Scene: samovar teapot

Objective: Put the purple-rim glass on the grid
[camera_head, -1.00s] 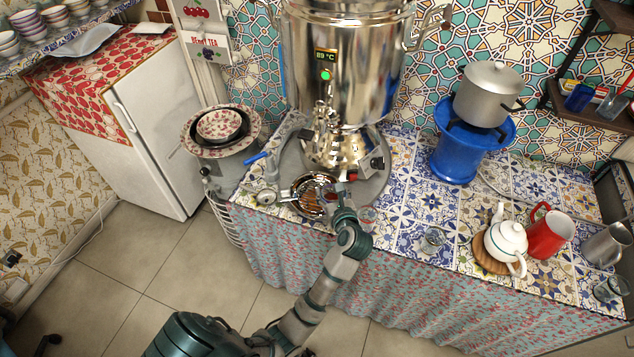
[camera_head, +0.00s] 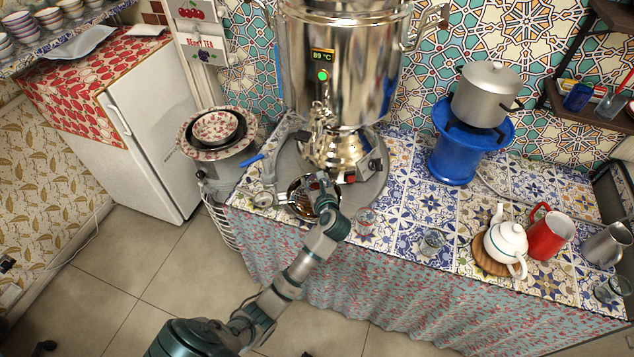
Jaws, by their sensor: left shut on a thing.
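The grid (camera_head: 299,208) is a round metal drip grate on the counter in front of the samovar (camera_head: 345,60), below its tap. My left gripper (camera_head: 322,184) is over the right part of the grid. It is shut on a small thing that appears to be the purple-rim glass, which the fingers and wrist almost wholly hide. I cannot tell whether the held glass touches the grid. A small glass with a pinkish rim (camera_head: 366,217) stands on the tiles to the right of my gripper. My right gripper is not in view.
A clear glass (camera_head: 433,241), a white teapot (camera_head: 506,238) on a wooden board and a red mug (camera_head: 549,234) stand to the right. A blue stand (camera_head: 455,156) holds a pot. A round dial-like piece (camera_head: 263,199) lies left of the grid. Tiles between the glasses are free.

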